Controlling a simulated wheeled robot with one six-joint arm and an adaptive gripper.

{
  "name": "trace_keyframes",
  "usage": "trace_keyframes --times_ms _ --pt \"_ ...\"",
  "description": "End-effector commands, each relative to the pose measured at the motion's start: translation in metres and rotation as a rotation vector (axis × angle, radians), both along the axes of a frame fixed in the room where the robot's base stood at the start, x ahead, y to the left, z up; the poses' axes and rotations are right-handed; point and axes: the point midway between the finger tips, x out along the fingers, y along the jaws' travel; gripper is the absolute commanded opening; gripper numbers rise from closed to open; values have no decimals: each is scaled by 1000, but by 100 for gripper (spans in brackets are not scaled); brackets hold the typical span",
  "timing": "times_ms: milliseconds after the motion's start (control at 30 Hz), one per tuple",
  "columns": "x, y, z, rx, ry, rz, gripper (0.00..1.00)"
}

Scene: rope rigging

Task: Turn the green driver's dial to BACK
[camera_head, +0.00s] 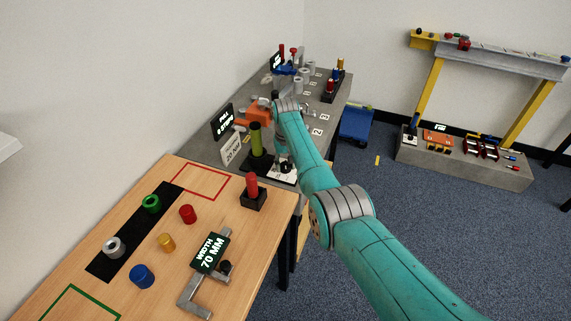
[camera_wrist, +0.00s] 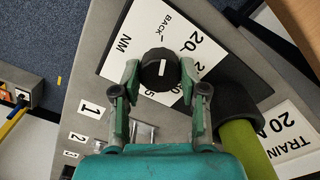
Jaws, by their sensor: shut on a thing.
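The green driver (camera_head: 256,139) stands upright in a black base on the grey bench; part of its green handle (camera_wrist: 240,148) shows in the wrist view. Its black dial (camera_wrist: 158,72) sits on a white card (camera_wrist: 122,50) printed with BACK, 20 and NM. In the head view the dial (camera_head: 285,167) shows small below my wrist.
A "TRAINING 20 NM" sign (camera_head: 232,150) stands left of the driver. An orange device (camera_head: 258,112) and numbered cards lie farther along the bench.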

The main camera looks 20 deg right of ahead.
Motion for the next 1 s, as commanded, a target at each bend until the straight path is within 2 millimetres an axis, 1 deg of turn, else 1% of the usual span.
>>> trace_keyframes --times_ms 300,767,800,867,900,1000 --pt "-1 0 -1 0 2 94 8" --pt "-1 0 -1 0 2 107 8" --pt "-1 0 -1 0 2 107 50" --pt "-1 0 -1 0 2 107 65" --pt "0 0 -1 0 2 106 68" --pt "0 0 -1 0 1 106 68"
